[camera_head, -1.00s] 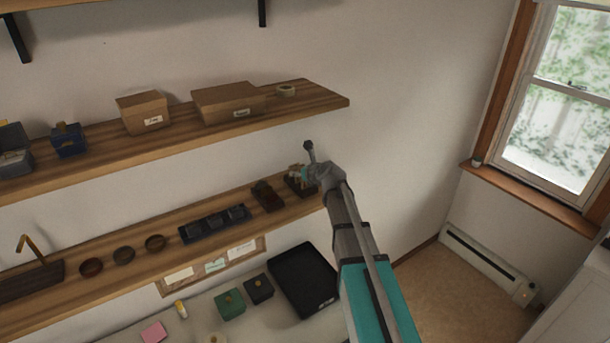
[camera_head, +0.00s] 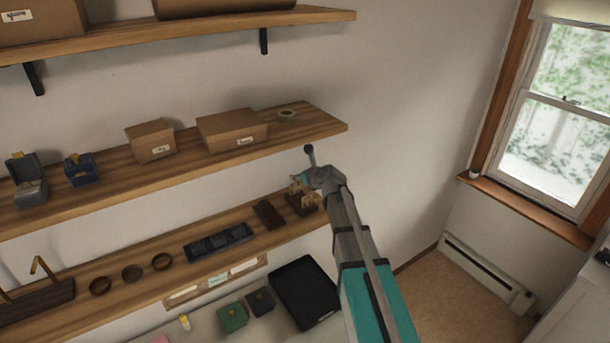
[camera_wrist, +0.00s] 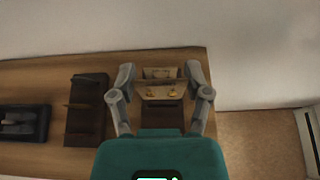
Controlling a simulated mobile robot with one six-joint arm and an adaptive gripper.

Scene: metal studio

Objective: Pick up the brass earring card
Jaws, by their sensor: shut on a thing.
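The brass earring card (camera_wrist: 149,93) is a tan card with two small brass earrings, seen in the wrist view between my gripper's fingers (camera_wrist: 161,88). My gripper is shut on it from both sides. A second tan card (camera_wrist: 158,73) shows just beyond it. A dark card stand (camera_wrist: 168,115) lies below, partly hidden by my wrist. In the head view my gripper (camera_head: 304,180) is over the stand (camera_head: 303,207) at the right end of the lower shelf. The held card is too small there to make out clearly.
The upper shelf (camera_head: 320,119) with boxes (camera_head: 232,128) and a tape roll (camera_head: 287,114) is above and behind my gripper. A dark brown stand (camera_head: 268,215) and a black tray (camera_head: 218,242) sit to the left. The space right of the shelf is open.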

